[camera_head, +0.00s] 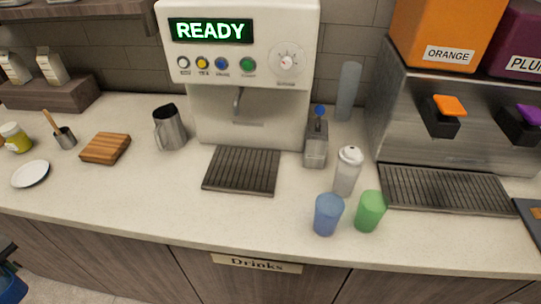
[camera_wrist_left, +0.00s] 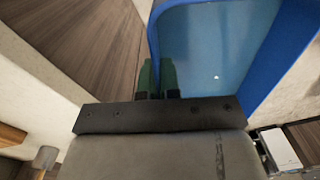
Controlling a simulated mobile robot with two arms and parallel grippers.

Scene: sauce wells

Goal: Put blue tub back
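The blue tub (camera_wrist_left: 225,45) fills the upper right of the left wrist view, very close to the camera. In the head view a part of it (camera_head: 10,288) shows at the bottom left corner, in front of and below the counter's edge. My left gripper (camera_wrist_left: 158,78) has its two green fingers close together on the tub's near wall, with the blue edge between them; it appears shut on that wall. My right gripper is not in view.
The counter (camera_head: 110,215) holds a coffee machine (camera_head: 240,100), a metal jug (camera_head: 170,128), a shaker (camera_head: 347,172), a blue cup (camera_head: 328,214) and a green cup (camera_head: 370,211). A white plate (camera_head: 31,174) stands at left. The counter's front left is clear.

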